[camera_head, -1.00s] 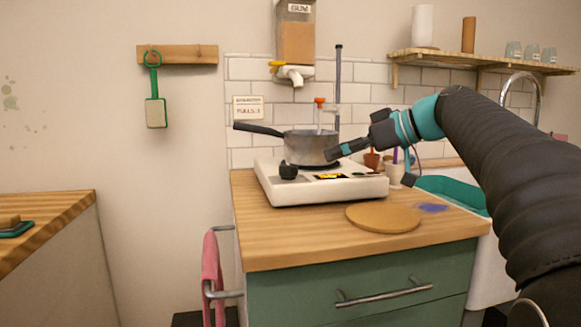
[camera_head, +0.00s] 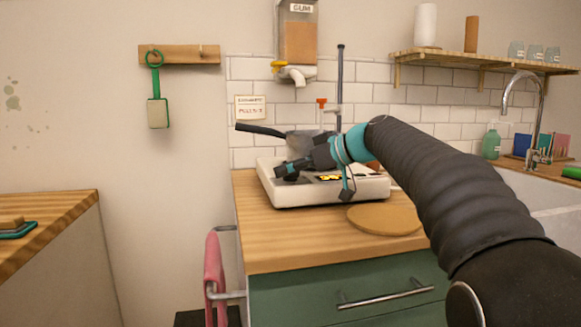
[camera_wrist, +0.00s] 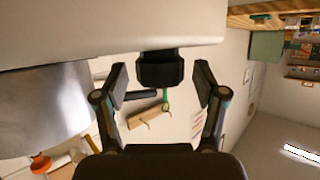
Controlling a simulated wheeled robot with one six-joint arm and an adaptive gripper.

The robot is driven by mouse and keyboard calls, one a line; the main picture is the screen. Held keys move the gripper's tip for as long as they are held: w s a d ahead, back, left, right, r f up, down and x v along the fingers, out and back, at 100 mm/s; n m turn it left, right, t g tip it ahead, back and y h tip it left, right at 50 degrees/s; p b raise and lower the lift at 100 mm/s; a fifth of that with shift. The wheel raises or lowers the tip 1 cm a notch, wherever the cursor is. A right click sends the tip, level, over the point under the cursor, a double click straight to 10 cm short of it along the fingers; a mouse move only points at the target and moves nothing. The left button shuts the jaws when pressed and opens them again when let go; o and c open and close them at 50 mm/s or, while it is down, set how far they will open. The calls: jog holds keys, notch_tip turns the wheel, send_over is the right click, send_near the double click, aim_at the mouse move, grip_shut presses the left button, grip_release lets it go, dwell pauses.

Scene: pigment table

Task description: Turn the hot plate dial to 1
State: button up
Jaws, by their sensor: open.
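The white hot plate (camera_head: 330,189) stands on the wooden counter, with a grey pot (camera_head: 297,146) on top. In the wrist view the hot plate's pale body (camera_wrist: 60,30) fills the top and the pot (camera_wrist: 40,105) shows at left. The black dial (camera_wrist: 160,69) sits at the top middle of the wrist view, between and just beyond the fingertips. My gripper (camera_wrist: 160,80) is open, with one finger on each side of the dial and a gap visible on both sides. In the head view my gripper (camera_head: 288,171) is at the hot plate's front left and mostly hides the dial. The dial's setting cannot be read.
A round tan board (camera_head: 385,219) lies on the counter (camera_head: 290,235) in front of the hot plate. The pot's black handle (camera_head: 260,130) sticks out to the left. A gum dispenser (camera_head: 298,40) hangs on the wall above. A sink (camera_head: 540,190) is at right.

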jog(key=shift+w+a+f, duration=0.1)
jog(key=shift+w+a, duration=0.05)
jog(key=shift+a, duration=0.05)
jog(key=c, duration=1.1)
jog(key=shift+c, duration=0.2)
